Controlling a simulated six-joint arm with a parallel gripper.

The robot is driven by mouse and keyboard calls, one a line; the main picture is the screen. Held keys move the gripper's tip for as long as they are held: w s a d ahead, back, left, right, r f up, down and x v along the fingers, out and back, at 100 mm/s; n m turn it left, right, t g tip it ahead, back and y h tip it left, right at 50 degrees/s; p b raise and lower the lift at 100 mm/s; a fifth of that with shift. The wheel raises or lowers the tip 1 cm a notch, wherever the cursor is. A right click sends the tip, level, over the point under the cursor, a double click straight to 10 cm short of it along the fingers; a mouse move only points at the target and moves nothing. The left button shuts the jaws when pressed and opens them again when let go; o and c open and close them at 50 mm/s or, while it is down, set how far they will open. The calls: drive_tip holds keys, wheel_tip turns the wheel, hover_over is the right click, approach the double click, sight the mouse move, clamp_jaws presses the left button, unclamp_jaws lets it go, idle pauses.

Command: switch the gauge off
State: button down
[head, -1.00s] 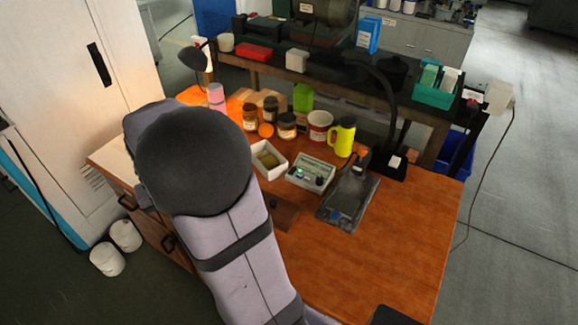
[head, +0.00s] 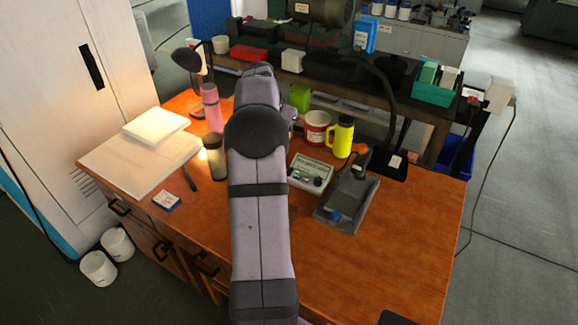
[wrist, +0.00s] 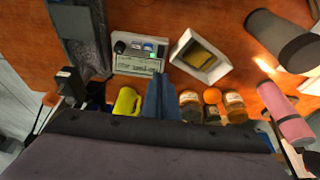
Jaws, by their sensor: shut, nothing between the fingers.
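The gauge is probably the pale grey box with a lettered panel, knobs and buttons (head: 311,173), just right of my arm in the head view. In the wrist view the box (wrist: 138,52) shows near the top, with a dark round knob, light and blue buttons and a small green light. My gripper (wrist: 160,78) shows as two blue-grey fingers together, empty, their tips just below and right of the box in that picture. They appear apart from it, though the height is hard to judge. In the head view the fingers are hidden by my arm.
A dark tray-like device (head: 346,199) stands right beside the box. A yellow mug (head: 341,137) and a red-and-white pot (head: 316,127) stand behind.

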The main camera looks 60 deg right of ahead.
drive_tip(key=shift+d, duration=0.15)
drive_tip(key=p+x, duration=0.1)
drive_tip(key=x, duration=0.3)
drive_tip(key=p+x, duration=0.1)
drive_tip(key=x, duration=0.4)
drive_tip(key=p+x, duration=0.2)
drive_tip(key=x, duration=0.2)
drive_tip(key=shift+a+f, duration=0.25)
drive_tip(key=shift+f, duration=0.35)
